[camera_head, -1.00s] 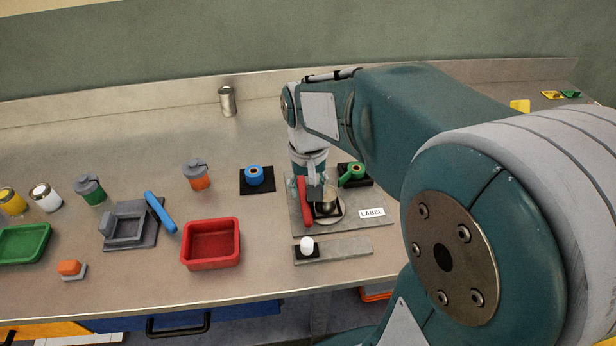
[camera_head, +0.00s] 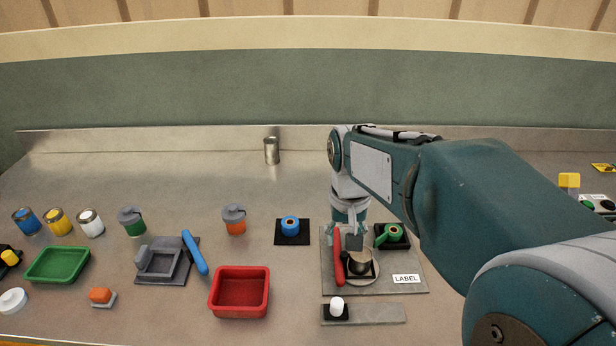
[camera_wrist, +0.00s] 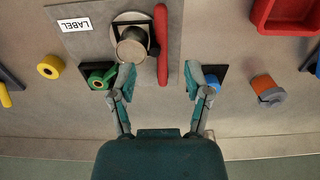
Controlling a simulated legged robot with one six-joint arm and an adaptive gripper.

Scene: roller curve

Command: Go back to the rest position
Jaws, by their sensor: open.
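My gripper (camera_wrist: 163,78) is open and empty in the wrist view, its two teal fingers spread apart. In the head view my gripper (camera_head: 348,222) hangs pointing down over the back of a grey fixture plate (camera_head: 376,288). The plate carries a white LABEL tag (camera_head: 406,279), a metal cylinder (camera_head: 360,262) on a round base and a red handle (camera_head: 338,258). In the wrist view the red handle (camera_wrist: 162,45) and the cylinder (camera_wrist: 131,46) lie beyond the fingertips. The gripper appears apart from both.
A red bin (camera_head: 240,311), a grey fixture with a blue handle (camera_head: 195,253) and several jars stand left. The table's back is mostly clear except a metal can (camera_head: 271,151).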

